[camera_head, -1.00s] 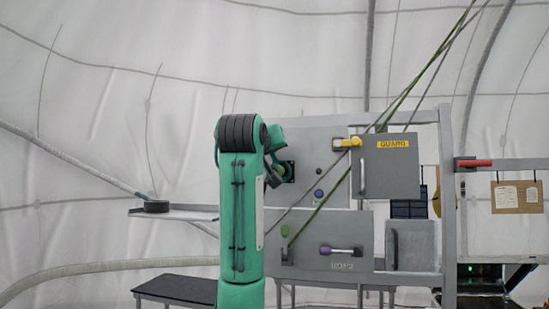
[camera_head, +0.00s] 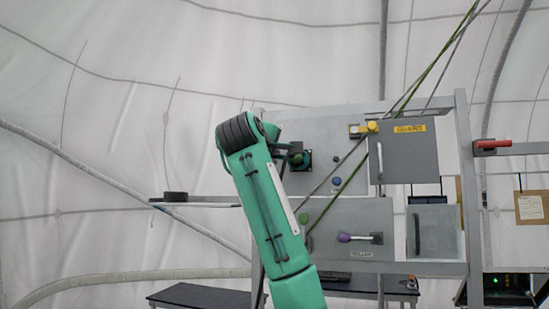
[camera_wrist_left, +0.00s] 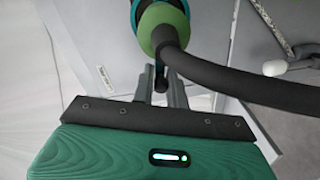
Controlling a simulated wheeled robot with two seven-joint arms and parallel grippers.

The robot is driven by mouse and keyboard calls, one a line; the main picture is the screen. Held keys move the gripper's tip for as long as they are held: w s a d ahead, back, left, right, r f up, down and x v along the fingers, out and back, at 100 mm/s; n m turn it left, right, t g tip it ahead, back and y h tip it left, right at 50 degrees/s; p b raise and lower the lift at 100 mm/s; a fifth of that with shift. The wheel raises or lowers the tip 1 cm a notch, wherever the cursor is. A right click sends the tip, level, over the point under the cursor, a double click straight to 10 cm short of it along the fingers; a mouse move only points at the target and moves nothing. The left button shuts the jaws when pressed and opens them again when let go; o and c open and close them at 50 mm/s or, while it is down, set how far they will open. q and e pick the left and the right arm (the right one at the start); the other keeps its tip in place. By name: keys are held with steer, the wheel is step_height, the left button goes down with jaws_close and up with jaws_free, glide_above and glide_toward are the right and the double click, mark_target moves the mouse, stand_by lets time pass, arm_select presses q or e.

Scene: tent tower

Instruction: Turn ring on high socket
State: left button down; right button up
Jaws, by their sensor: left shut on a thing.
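The high socket (camera_head: 307,168) sits on a dark square plate on the upper grey panel, with a green round part (camera_head: 297,160) in front of it. In the left wrist view a green plug (camera_wrist_left: 165,30) has a thick dark hose bending off to the right. A teal ring (camera_wrist_left: 134,14) shows behind the plug, partly hidden. My left gripper (camera_wrist_left: 160,75) reaches up to just below the plug, its fingers shut on a small dark peg (camera_wrist_left: 161,84) that appears to belong to the ring. The hose and plug hide part of this contact. My right gripper is out of view.
A grey guard door (camera_head: 404,154) stands right of the socket, with a yellow latch (camera_head: 371,127). A blue knob (camera_head: 337,181) and a purple-ended handle (camera_head: 345,237) are lower on the panels. Green and grey ropes cross diagonally in front. A shelf (camera_head: 215,205) holds a black disc (camera_head: 175,196).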

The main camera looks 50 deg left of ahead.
arm_select(q)
steer(key=shift+f+n+b, duration=0.4)
steer(key=shift+f+n, duration=0.2)
steer(key=shift+n, duration=0.4)
steer(key=shift+f, duration=0.1)
steer(key=c, duration=1.4)
jaws_free()
steer(key=shift+c, duration=0.2)
steer(key=shift+s, duration=0.1)
steer(key=b+v, duration=0.5)
steer(key=v, duration=0.8)
steer(key=shift+s+b, duration=0.35)
steer(key=shift+d, duration=0.1)
